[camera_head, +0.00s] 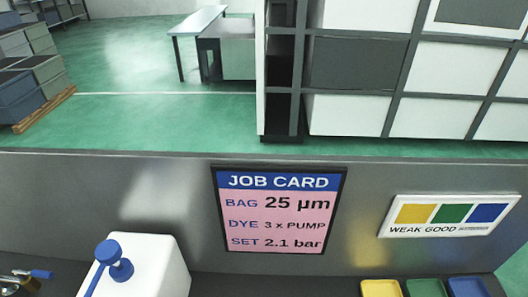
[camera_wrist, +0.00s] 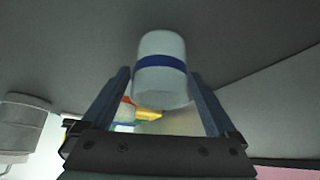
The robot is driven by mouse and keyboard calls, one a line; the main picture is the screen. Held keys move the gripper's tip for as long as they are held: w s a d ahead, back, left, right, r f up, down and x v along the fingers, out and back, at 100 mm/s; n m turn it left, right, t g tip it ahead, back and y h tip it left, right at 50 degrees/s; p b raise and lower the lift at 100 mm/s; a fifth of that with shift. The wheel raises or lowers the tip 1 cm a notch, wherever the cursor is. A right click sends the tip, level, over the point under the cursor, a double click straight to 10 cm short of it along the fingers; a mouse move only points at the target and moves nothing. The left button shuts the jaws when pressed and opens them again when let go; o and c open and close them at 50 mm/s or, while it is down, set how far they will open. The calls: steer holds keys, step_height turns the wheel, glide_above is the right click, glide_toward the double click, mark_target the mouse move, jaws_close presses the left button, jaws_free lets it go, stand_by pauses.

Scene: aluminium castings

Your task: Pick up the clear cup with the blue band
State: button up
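The cup with the blue band (camera_wrist: 161,62) shows in the wrist view as a pale, frosted-looking body with one dark blue stripe around it. It is at the upper middle, between the two fingertips of my gripper (camera_wrist: 160,74). The fingers are far apart, one on each side of the cup. Their tips are very close to its sides at the band. I cannot tell if they touch or grip it, or if the cup rests on anything. The head view shows neither the cup nor my gripper.
In the head view a job card (camera_head: 279,210) and a colour-scale sign (camera_head: 450,215) are on the grey panel. A white block with a blue knob (camera_head: 121,270) is at lower left. Yellow (camera_head: 381,288), green (camera_head: 426,288) and blue (camera_head: 468,287) trays are at lower right.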

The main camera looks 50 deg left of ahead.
steer(key=c, duration=1.1)
